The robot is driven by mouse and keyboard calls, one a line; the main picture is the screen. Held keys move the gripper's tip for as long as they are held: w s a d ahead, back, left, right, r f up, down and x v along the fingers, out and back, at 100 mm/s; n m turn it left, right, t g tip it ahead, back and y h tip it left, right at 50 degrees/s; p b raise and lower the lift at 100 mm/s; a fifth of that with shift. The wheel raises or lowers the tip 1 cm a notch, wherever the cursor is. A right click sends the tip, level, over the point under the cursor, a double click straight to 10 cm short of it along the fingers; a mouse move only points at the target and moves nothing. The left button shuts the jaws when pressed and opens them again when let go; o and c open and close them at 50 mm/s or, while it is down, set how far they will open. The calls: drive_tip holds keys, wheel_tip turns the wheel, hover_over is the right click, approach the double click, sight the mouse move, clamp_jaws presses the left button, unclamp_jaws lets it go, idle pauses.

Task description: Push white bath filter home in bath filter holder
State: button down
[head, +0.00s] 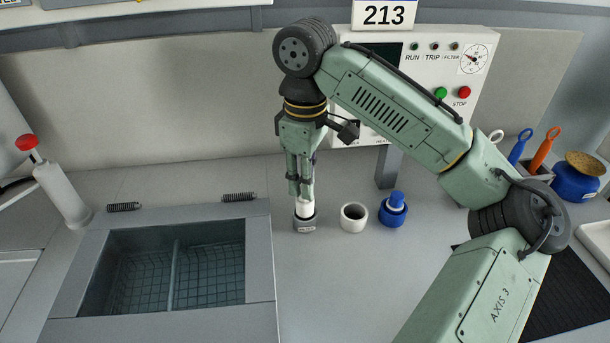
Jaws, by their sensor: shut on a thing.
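My gripper (303,194) points straight down and is shut on the white bath filter (304,209). The filter stands upright, its lower end in or on the grey bath filter holder (305,225), a short round cup with a small label on its front. The white filter body shows above the holder's rim, between rim and fingertips. How deep it sits inside the holder is hidden.
A white empty-looking cup (354,217) and a blue cup with a blue piece (394,209) stand right of the holder. A basin (262,290) with mesh baskets lies front left. A control panel (465,75) stands behind my arm. Coloured-handled tools (543,150) are at right.

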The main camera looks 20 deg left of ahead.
drive_tip(key=shift+f+b, duration=0.55)
drive_tip(key=shift+f, duration=1.05)
drive_tip(key=c, duration=1.3)
unclamp_jaws()
wheel_tip(320, 180, up, 12)
drive_tip(key=shift+r, duration=0.1)
